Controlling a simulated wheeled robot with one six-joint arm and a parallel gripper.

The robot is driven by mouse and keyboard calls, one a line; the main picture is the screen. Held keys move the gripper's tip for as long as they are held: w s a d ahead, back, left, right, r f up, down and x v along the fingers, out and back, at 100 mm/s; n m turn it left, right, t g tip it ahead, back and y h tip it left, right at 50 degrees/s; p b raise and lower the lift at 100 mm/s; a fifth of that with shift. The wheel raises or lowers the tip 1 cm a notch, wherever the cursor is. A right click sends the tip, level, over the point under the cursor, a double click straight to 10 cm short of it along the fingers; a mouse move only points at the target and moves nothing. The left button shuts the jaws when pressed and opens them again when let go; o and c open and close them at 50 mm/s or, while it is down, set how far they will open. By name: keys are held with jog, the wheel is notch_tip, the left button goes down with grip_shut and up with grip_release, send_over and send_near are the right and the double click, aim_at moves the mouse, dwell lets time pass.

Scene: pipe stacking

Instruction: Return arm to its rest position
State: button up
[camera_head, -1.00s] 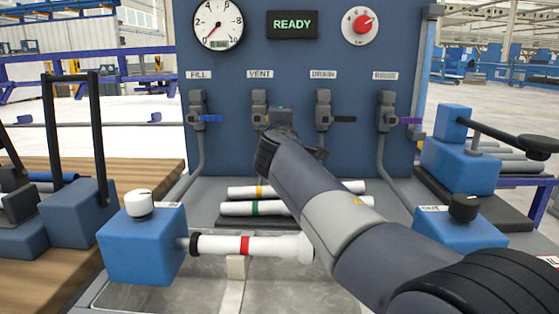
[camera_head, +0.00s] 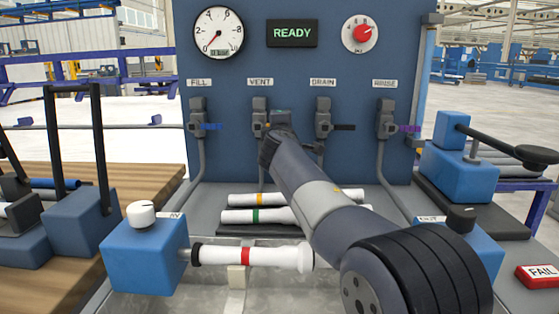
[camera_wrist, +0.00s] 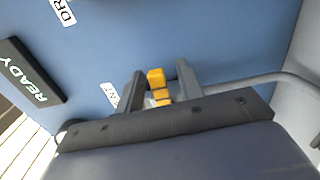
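My arm reaches up over the bench to the blue panel (camera_head: 300,65), with my gripper (camera_head: 280,118) close beside the VENT valve (camera_head: 260,115). In the wrist view my gripper (camera_wrist: 161,85) has its two grey fingers apart, with the yellow valve handle (camera_wrist: 156,80) between them. Narrow gaps seem to show on both sides of the handle, so it looks ungripped. In the head view my gripper's end hides most of this handle.
Other valves, FILL (camera_head: 198,117), DRAIN (camera_head: 323,118) and a purple-handled one (camera_head: 386,118), flank it. A red-banded pipe (camera_head: 270,256) sits by a blue block (camera_head: 146,260). Pipes with yellow (camera_head: 260,199) and green (camera_head: 240,215) bands lie behind. A red FAIL box (camera_head: 538,277) is at right.

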jog(key=shift+s+r+n+p, duration=0.15)
jog(key=shift+r+n+p, duration=0.15)
jog(key=shift+r, duration=0.35)
jog(key=shift+n+p, duration=0.4)
jog(key=shift+n, duration=0.1)
